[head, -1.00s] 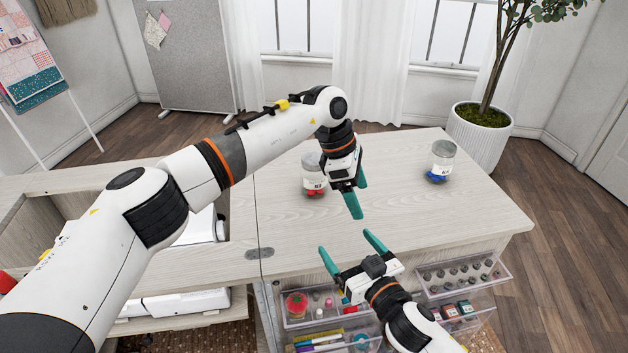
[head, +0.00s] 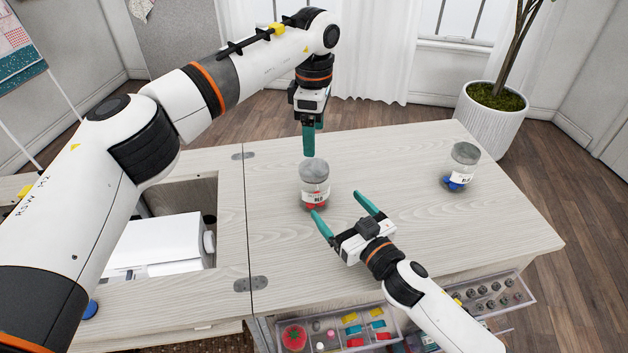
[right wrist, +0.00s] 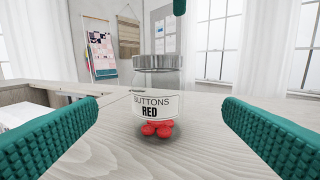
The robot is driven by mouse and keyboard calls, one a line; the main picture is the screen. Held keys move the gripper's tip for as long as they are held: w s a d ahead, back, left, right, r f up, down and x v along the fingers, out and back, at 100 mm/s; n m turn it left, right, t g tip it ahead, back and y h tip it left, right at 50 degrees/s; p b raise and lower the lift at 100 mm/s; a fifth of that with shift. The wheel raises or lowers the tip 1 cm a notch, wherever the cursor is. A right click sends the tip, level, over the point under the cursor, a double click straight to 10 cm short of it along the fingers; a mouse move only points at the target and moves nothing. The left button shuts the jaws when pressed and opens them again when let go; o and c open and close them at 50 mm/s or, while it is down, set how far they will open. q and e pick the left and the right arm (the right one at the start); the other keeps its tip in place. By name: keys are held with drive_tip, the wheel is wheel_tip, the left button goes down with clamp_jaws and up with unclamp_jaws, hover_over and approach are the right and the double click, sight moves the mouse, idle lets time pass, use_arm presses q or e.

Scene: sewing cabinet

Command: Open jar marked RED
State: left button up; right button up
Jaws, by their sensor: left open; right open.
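The jar marked RED (head: 315,184) stands upright on the cabinet top, a clear jar with a grey metal lid and red buttons at its bottom. The right wrist view shows its label, BUTTONS RED (right wrist: 151,108), between my fingers. My right gripper (head: 337,212) is open, in front of the jar, its fingers pointing toward it with nothing between them. My left gripper (head: 310,140) points down just above and behind the jar's lid. It is open, though its fingers overlap in the head view. A teal fingertip (right wrist: 180,6) shows at the top of the right wrist view.
A second jar with blue buttons (head: 459,168) stands at the right of the cabinet top (head: 420,215). A white machine (head: 165,245) sits in the recess at left. Open clear drawers (head: 340,330) with sewing supplies stick out in front. The top between the jars is clear.

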sight(313, 179)
use_arm(q)
drive_tip(key=shift+s+r, duration=0.1)
drive_tip(key=shift+s, duration=0.2)
use_arm(e)
drive_tip(key=x, duration=1.1)
drive_tip(key=shift+s+a+r, duration=0.1)
drive_tip(key=shift+a+r, duration=0.05)
drive_tip(key=shift+a, duration=0.05)
drive_tip(key=c, duration=1.8)
use_arm(q)
drive_tip(key=shift+m, duration=0.3)
use_arm(e)
drive_tip(key=shift+c, duration=0.8)
use_arm(q)
drive_tip(key=m, duration=0.4)
drive_tip(key=shift+m, duration=0.4)
drive_tip(key=m, duration=1.2)
drive_tip(key=shift+m, duration=0.3)
drive_tip(key=shift+f, duration=4)
